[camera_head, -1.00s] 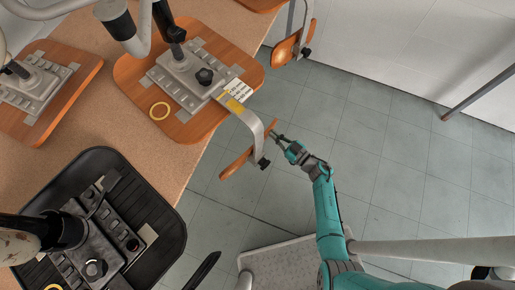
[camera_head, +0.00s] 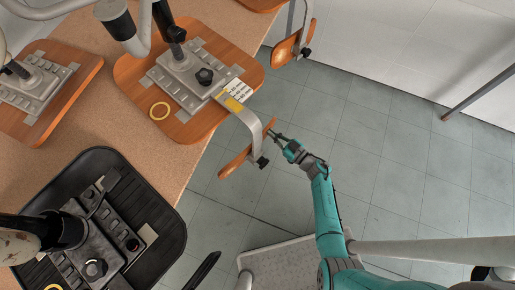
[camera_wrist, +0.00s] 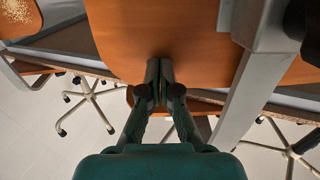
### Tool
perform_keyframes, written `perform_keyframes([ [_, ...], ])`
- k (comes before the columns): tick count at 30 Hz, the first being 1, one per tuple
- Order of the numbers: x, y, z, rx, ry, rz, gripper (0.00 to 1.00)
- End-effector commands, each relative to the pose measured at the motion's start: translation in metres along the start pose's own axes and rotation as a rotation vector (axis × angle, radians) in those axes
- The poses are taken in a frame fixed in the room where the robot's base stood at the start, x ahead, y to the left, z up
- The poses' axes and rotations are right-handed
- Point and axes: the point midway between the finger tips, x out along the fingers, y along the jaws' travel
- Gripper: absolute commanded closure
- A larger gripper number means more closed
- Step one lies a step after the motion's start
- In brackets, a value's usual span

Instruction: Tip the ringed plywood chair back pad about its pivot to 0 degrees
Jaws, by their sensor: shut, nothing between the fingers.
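A grey metal bar (camera_head: 247,117) runs from the seat's underside mechanism out past the bench edge to the orange plywood back pad (camera_head: 238,161). The pad hangs beyond the edge, seen nearly edge-on and slanted. In the wrist view the pad's broad face (camera_wrist: 150,30) fills the upper middle. My gripper (camera_head: 272,132) is shut and empty at the pad's upper right end. Its fingertips (camera_wrist: 160,65) overlap the pad's lower edge; contact is unclear.
Another plywood seat (camera_head: 48,85) and a black seat (camera_head: 95,165) lie on the bench. A second back pad (camera_head: 286,48) hangs off the bench at the top. In the wrist view the bar (camera_wrist: 240,95) stands right of my fingers. Open tiled floor (camera_head: 400,150) lies to the right.

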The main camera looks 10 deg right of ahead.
Motion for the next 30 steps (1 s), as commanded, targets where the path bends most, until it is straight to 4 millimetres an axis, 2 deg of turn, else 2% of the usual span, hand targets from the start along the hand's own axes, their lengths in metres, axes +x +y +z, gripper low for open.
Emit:
perform_keyframes([
  [30,0.011,0.000,0.000,-0.001,0.000,0.000,1.00],
])
